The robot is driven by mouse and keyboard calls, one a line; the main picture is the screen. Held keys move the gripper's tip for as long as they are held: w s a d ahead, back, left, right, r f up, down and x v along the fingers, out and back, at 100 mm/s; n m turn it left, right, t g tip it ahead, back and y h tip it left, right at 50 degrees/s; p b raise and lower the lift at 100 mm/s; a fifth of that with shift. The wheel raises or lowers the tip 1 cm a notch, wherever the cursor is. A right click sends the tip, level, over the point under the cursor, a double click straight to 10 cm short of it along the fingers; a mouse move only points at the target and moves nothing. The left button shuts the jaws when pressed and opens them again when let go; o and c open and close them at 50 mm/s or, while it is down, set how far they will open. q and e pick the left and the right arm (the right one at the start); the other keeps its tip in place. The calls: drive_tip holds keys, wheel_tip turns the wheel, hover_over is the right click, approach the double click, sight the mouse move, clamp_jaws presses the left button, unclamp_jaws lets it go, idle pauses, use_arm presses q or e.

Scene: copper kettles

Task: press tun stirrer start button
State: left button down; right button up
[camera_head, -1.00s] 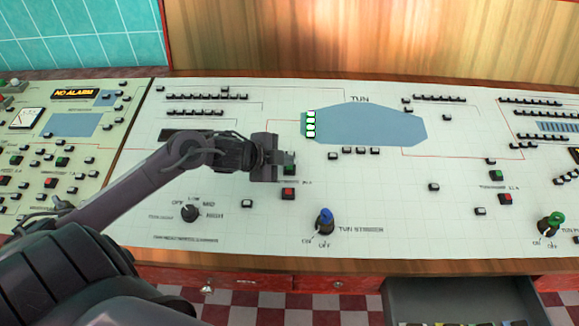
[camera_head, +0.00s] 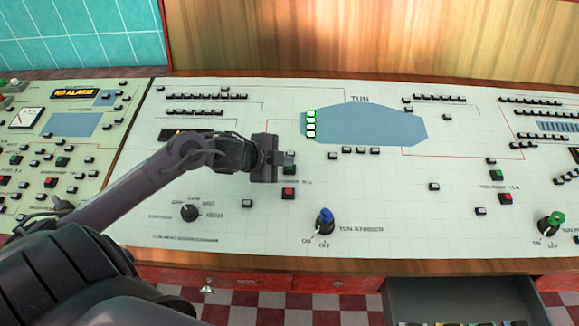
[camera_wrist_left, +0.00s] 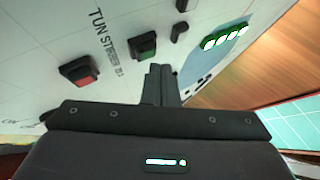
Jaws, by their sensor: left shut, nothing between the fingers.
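The green start button (camera_wrist_left: 147,47) stands on the white panel beside the label "TUN STIRRER" in the left wrist view. In the head view the green button (camera_head: 289,170) is partly hidden behind the fingers. A red button (camera_head: 288,194) sits just below it and also shows in the left wrist view (camera_wrist_left: 78,71). My left gripper (camera_head: 290,158) is shut and empty, its tips over the panel by the green button. In the left wrist view the closed fingertips (camera_wrist_left: 160,70) appear close to the green button; I cannot tell whether they touch it. My right gripper is not in view.
A blue-topped tun stirrer knob (camera_head: 325,221) stands below the buttons. A dark rotary knob (camera_head: 190,213) is at the lower left. Small black buttons (camera_head: 360,150) line up under the blue tun shape (camera_head: 370,125). An open drawer (camera_head: 460,289) juts out at the lower right.

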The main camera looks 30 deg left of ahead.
use_arm(q)
drive_tip(key=shift+w+f, duration=0.1)
drive_tip(key=shift+f, duration=0.5)
idle(0.5)
idle(0.3)
drive_tip(key=shift+r+p, duration=0.75)
drive_tip(key=shift+r, duration=0.05)
drive_tip(key=r+p, duration=0.3)
drive_tip(key=s+r+p, duration=0.1)
drive_tip(key=r+p, duration=0.1)
drive_tip(key=shift+d, duration=0.3)
drive_tip(key=shift+f, duration=0.1)
drive_tip(key=shift+s, duration=0.15)
idle(0.4)
